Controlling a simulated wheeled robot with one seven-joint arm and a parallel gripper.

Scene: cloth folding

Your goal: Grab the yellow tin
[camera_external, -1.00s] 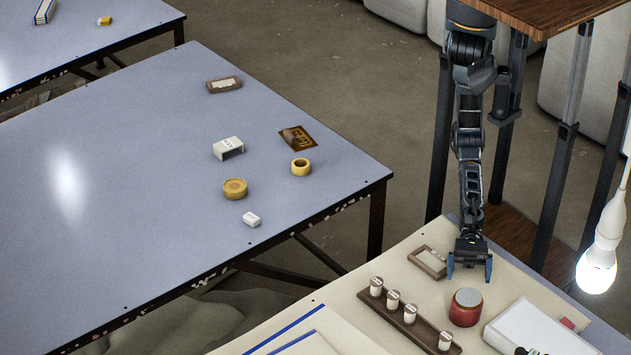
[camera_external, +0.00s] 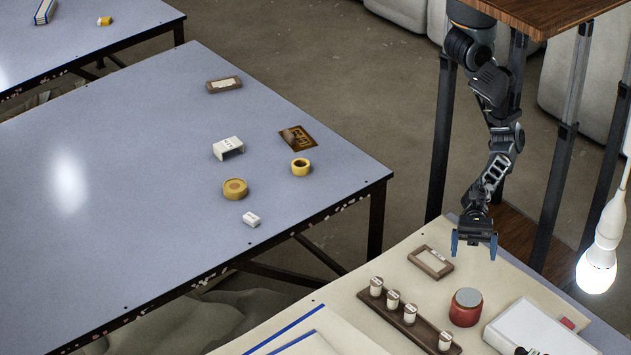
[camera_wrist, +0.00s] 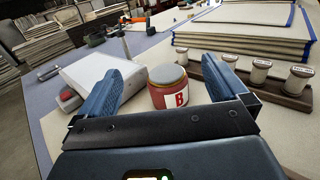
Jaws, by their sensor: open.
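A low round yellow tin (camera_external: 235,189) lies on the blue-grey table in the external view, well to the left of my gripper. I cannot make it out in the wrist view. My gripper (camera_external: 474,245) is open and empty above the back edge of the cream-covered table at the right. In the wrist view its two blue fingers (camera_wrist: 163,75) are apart. A red tin with a grey lid (camera_external: 466,308) stands on the cream table in front of my gripper. In the wrist view this red tin (camera_wrist: 169,88), marked B, shows between the fingers, not held.
A yellow ring-shaped roll (camera_external: 301,167), a white open box (camera_external: 228,148) and a small white block (camera_external: 251,219) lie near the yellow tin. A spool rack (camera_external: 410,316) and a white box (camera_external: 540,329) flank the red tin. A lit bulb (camera_external: 597,270) hangs at right.

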